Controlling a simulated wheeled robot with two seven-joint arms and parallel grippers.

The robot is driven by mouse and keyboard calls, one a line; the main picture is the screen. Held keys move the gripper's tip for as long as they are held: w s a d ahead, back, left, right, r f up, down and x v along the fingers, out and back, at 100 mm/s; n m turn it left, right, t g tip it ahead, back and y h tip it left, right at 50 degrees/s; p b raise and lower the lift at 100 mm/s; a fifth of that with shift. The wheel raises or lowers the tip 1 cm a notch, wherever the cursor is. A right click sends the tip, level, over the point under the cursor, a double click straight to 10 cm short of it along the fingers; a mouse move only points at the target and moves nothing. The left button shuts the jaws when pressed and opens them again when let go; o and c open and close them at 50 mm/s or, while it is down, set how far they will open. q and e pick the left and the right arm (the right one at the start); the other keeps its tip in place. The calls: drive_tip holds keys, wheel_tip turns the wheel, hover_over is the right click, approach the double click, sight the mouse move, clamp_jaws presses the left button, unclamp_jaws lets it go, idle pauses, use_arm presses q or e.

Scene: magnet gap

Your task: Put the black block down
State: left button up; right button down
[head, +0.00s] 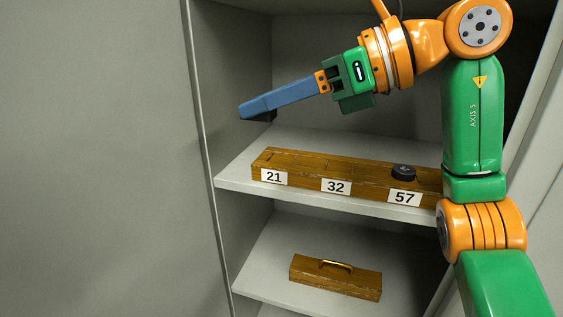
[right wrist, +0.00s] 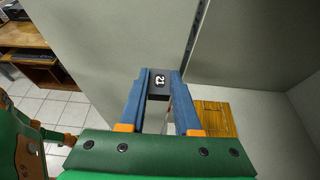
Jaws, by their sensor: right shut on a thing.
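My right gripper (head: 252,108) is shut on a black block (head: 264,117). The box lies on the upper shelf and bears white labels 21 (head: 273,177), 32 (head: 336,186) and 57 (head: 405,198). A black round piece (head: 403,171) is on its top above 57. My left gripper is not in view.
The upper shelf (head: 232,178) has a narrow bare strip left of the box. A wooden lid or box with a brass handle (head: 335,278) lies on the lower shelf. The cabinet's left side edge (head: 200,110) is close to the held block. My right arm hides the box's right end.

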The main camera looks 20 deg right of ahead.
drive_tip(key=shift+d+r, duration=0.25)
drive_tip(key=shift+r, duration=0.1)
drive_tip(key=w+d+f+p, duration=0.3)
drive_tip(key=w+p, duration=0.2)
drive_tip(key=w, duration=0.2)
drive_tip(key=p, duration=0.1)
hover_over(287, 160)
wheel_tip(287, 160, down, 6)
drive_tip(key=shift+s+f, duration=0.1)
drive_tip(key=shift+s, duration=0.05)
wheel_tip(287, 160, down, 3)
drive_tip(key=shift+p, duration=0.6)
drive_tip(key=shift+f, duration=0.4)
